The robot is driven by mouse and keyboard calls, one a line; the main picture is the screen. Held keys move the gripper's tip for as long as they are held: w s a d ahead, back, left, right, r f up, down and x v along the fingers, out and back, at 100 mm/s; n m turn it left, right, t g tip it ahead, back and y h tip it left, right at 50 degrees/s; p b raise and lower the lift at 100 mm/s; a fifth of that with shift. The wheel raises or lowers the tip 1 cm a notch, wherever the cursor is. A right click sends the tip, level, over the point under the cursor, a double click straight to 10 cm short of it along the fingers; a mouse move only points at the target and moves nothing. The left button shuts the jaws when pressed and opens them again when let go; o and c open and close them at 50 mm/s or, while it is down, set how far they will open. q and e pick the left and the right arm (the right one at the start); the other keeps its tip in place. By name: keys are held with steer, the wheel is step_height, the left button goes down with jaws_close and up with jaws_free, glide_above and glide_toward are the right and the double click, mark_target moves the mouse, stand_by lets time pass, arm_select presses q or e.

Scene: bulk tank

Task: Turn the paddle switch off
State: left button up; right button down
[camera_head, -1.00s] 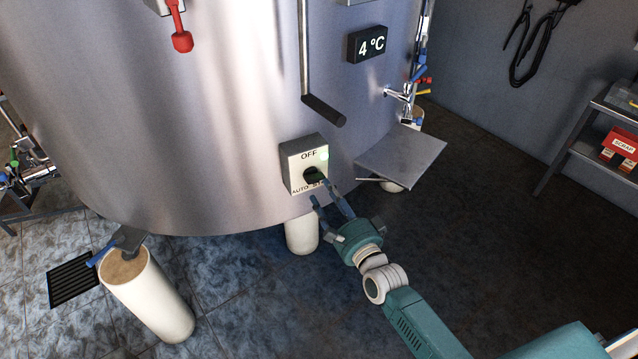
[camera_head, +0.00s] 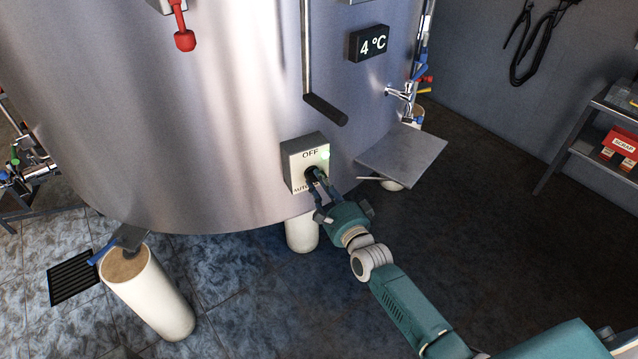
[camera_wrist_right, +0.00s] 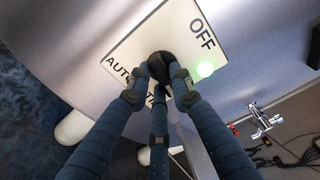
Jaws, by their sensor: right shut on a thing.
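The paddle switch is a black knob (camera_wrist_right: 160,66) on a pale switch box (camera_head: 296,160) on the tank's front. The box has the word OFF at its top, AUTO at its lower left and a lit green lamp (camera_wrist_right: 205,69). My right gripper (camera_head: 316,179) is at the box with its fingers shut on the knob, and they hide part of it and part of the lower lettering. The right wrist view shows the fingertips (camera_wrist_right: 161,76) against the knob's sides. Which position the knob points to cannot be told. My left gripper is not in view.
The big steel tank (camera_head: 200,120) fills the left and middle. A grey shelf plate (camera_head: 402,155) sticks out to the right of the box, with a small tap (camera_head: 403,94) above it. A black-tipped lever (camera_head: 325,109) hangs above the box. Open floor lies at right.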

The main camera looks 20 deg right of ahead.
steer(key=shift+n, duration=0.4)
steer(key=shift+d+r+n+y, duration=0.1)
steer(key=shift+r+n+y, duration=0.05)
steer(key=shift+n, duration=4.7)
steer(key=shift+d+r+n+y, duration=0.1)
steer(key=shift+r+n+y, duration=0.05)
steer(key=shift+n, duration=4.7)
steer(key=c, duration=1.5)
jaws_free()
steer(key=shift+c, duration=0.2)
steer(key=shift+r, duration=0.1)
steer(key=s+d, duration=0.2)
steer(key=s, duration=1)
steer(key=shift+f, duration=0.2)
